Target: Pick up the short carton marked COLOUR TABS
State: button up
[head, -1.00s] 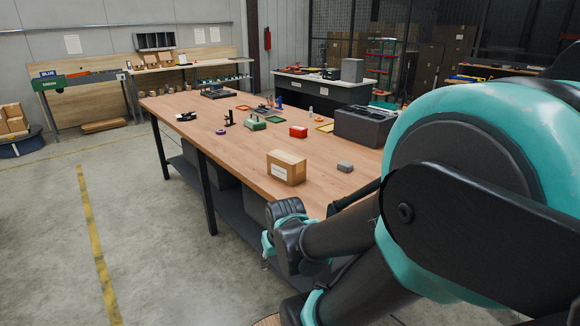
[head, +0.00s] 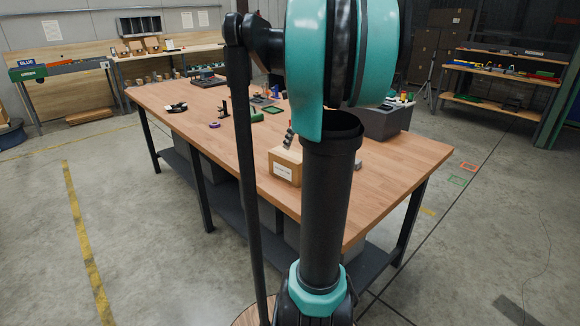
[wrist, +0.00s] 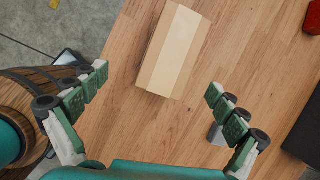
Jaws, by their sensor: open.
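A short brown carton with a white label (head: 284,168) stands on the wooden workbench in the head view, partly hidden by my arm. The label's writing is too small to read. In the wrist view the carton (wrist: 174,50) shows from above, with a paler tape strip along its top. My gripper (wrist: 156,88) is open and empty, its green padded fingers spread wide. The carton lies beyond the fingertips, roughly centred between them and slightly tilted in the picture. In the head view the gripper is mostly hidden behind my arm.
The wooden workbench (head: 400,165) has bare top at its right end. A dark grey bin (head: 388,122) stands behind the carton. A small grey block (wrist: 218,134) lies by the right finger in the wrist view. A red item (wrist: 312,18) is at the upper right.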

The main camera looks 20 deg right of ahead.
aim_at(287, 166)
jog(key=shift+w+d+r+m, duration=0.2)
jog(key=shift+d+r+m, duration=0.15)
jog(key=shift+d+m, duration=0.15)
jog(key=shift+w+d+r+m, duration=0.2)
jog(key=shift+d+r+m, duration=0.1)
jog(key=shift+d+m, duration=0.15)
jog(key=shift+w+f, duration=0.2)
jog(key=shift+f, duration=0.1)
jog(key=x, duration=1.6)
jog(key=shift+a+f, duration=0.1)
jog(key=shift+f, duration=0.15)
jog(key=c, duration=1.4)
